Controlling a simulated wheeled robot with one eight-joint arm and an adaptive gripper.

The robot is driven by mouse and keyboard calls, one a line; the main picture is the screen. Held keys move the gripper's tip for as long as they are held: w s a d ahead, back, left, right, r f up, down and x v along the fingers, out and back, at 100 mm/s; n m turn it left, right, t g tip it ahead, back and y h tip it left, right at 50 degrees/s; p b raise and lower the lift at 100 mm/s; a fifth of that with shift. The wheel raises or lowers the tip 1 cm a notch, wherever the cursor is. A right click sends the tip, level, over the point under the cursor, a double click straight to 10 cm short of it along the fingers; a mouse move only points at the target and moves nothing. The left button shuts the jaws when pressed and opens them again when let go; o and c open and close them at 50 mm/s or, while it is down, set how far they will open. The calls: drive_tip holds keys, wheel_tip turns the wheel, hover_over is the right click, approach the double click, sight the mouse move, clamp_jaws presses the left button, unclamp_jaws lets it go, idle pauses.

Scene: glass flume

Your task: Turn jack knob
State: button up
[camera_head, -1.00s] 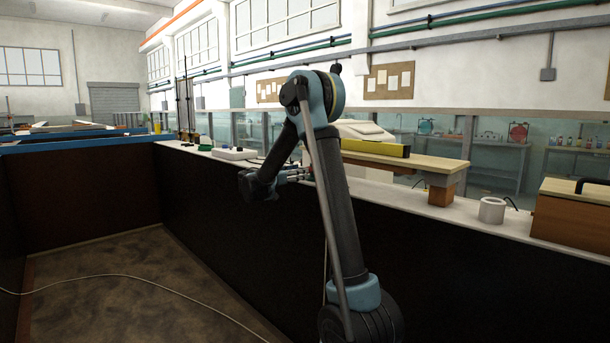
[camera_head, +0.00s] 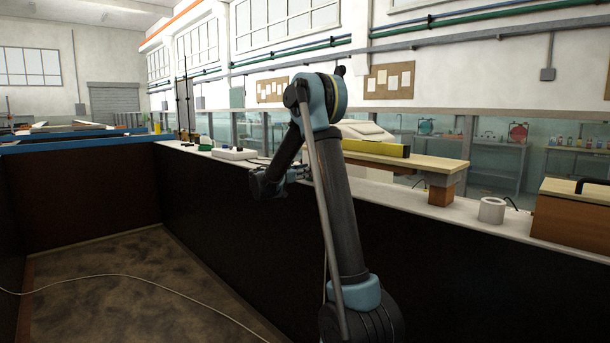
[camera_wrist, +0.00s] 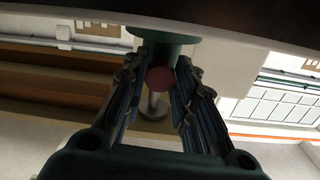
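A dull red round knob face (camera_wrist: 160,78) shows in the wrist view, in the gap between my fingers. I take it for the jack knob. A dark green rounded part (camera_wrist: 165,48) is just above it, and a pale post (camera_wrist: 154,106) is below it. My gripper (camera_wrist: 166,70) has its two dark fingers apart, one on each side of the knob; I cannot tell whether they touch it. In the head view my gripper (camera_head: 302,172) is small and partly hidden by my arm, at the edge of the white ledge (camera_head: 385,190). The knob cannot be made out there.
A wooden board (camera_head: 430,168) with a yellow bar (camera_head: 376,147) lies above the ledge. A white ring (camera_head: 492,210) and a wooden box (camera_head: 573,214) stand to the right. A dark wall (camera_head: 450,265) drops below the ledge. The floor at left is clear apart from a thin cable.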

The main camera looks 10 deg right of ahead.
drive_tip(key=shift+n, duration=2.3)
drive_tip(key=o, duration=1.1)
drive_tip(key=v, duration=1.2)
